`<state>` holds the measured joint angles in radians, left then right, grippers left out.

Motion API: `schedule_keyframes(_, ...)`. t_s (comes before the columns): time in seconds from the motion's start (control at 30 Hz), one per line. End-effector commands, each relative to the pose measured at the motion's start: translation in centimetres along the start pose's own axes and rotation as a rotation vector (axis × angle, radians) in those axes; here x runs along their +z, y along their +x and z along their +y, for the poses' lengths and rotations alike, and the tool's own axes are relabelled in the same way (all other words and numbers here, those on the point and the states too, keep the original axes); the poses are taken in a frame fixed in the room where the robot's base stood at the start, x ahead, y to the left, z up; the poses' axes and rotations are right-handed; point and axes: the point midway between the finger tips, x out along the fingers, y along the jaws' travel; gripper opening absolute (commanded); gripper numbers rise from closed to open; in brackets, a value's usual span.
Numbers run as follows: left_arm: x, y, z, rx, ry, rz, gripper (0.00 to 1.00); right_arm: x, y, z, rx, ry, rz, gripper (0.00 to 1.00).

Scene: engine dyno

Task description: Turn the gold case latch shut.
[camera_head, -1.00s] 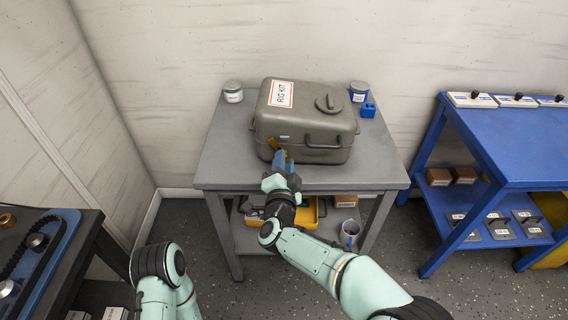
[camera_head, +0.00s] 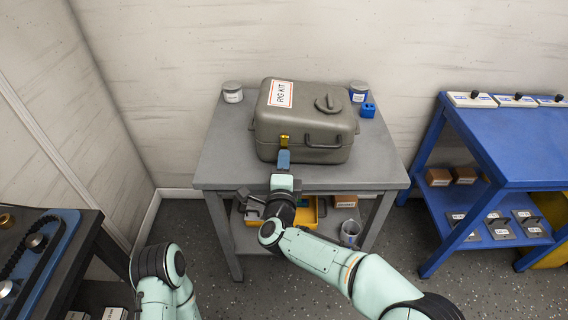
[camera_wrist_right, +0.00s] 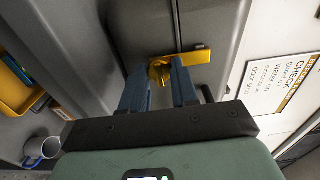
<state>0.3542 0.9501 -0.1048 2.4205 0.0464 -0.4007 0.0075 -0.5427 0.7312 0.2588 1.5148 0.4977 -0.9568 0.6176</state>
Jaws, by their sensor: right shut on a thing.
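The grey-brown case (camera_head: 310,130) stands closed on the grey table. Its gold latch (camera_head: 284,140) is on the front face, left of the front handle, and looks upright. My right gripper (camera_head: 284,154) is at the latch, with its blue fingers pointing at the case. In the right wrist view, the fingers (camera_wrist_right: 160,82) are shut on the knob of the gold latch (camera_wrist_right: 188,58). The latch's bar lies across the dark seam of the case there. The fingertips hide part of the knob. My left arm shows at the lower left, but its gripper is out of view.
White-labelled tins (camera_head: 232,92) (camera_head: 358,91) and a small blue block (camera_head: 368,110) stand beside the case. A yellow bin (camera_head: 306,212) and a grey mug (camera_head: 349,233) sit on the shelf below. A blue bench (camera_head: 520,140) stands right.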

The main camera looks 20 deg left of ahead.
Motion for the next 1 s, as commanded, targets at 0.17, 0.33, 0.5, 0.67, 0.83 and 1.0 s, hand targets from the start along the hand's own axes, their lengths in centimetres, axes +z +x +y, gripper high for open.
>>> schedule_keyframes(0.17,0.02,0.01,-0.01,0.000,0.000,-0.001,0.43,0.11,-0.03,0.03,0.001,0.014,-0.002,0.00)
schedule_keyframes(0.33,0.02,0.01,0.00,0.000,0.000,-0.001,0.43,0.12,-0.04,0.03,0.001,0.015,-0.003,0.00)
schedule_keyframes(0.5,0.01,0.01,0.01,0.000,0.000,0.000,0.43,0.12,-0.04,0.03,0.001,0.014,-0.003,0.39)
schedule_keyframes(0.67,0.00,0.01,0.01,0.000,0.000,0.000,0.43,0.09,-0.03,0.02,0.001,0.013,-0.002,0.54)
schedule_keyframes(0.83,0.00,0.00,0.01,0.000,0.000,0.000,0.43,0.06,-0.04,0.01,0.000,0.013,-0.001,0.54)
schedule_keyframes(1.0,-0.22,-0.19,0.21,0.004,0.003,0.010,0.43,0.08,-0.94,-0.02,0.001,0.013,-0.002,0.54)
